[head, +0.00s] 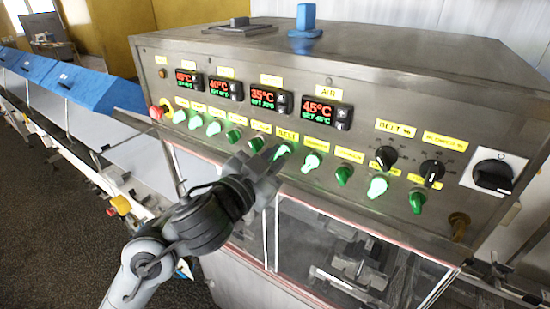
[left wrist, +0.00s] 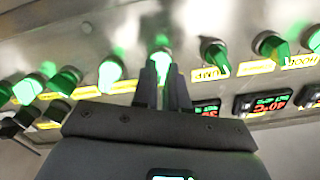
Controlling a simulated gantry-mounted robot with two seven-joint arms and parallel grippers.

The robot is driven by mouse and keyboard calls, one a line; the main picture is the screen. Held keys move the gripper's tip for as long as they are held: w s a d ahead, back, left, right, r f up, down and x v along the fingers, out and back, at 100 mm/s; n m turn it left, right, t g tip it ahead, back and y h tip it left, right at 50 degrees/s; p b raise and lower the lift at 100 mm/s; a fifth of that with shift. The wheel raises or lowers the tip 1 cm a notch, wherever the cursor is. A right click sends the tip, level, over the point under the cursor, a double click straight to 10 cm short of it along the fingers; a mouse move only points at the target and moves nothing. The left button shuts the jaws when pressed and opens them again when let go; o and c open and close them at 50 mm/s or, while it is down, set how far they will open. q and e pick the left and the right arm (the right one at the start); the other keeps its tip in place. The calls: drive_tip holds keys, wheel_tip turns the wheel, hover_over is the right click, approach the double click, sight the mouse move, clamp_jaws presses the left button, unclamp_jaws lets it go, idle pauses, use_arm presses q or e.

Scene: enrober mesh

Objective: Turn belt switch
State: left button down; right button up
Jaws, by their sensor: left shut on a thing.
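The belt switch (head: 284,151) is a lit green knob just below the yellow BELT label (head: 287,135) on the steel control panel. My left gripper (head: 275,156) reaches up to it from below, its fingers at the knob. In the left wrist view the two dark fingertips (left wrist: 163,72) are close together on the glowing green knob (left wrist: 160,58), shut on it and hiding part of it. The knob's exact angle is hard to read there. My right gripper is in neither view.
Other green knobs (head: 343,175) flank the switch closely on both sides. Temperature displays (head: 319,111) sit above the row. Black dials (head: 386,157) and a large black rotary switch (head: 493,175) are at right. A red button (head: 155,112) is at far left. A clear window (head: 340,250) lies below.

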use_arm(q)
drive_tip(key=shift+m, duration=0.8)
drive_tip(key=c, duration=1.2)
unclamp_jaws()
drive_tip(key=shift+o, duration=0.2)
drive_tip(key=v, duration=1)
drive_tip(key=shift+s+a, duration=0.15)
drive_tip(key=shift+s, duration=0.2)
drive_tip(key=shift+f, duration=0.15)
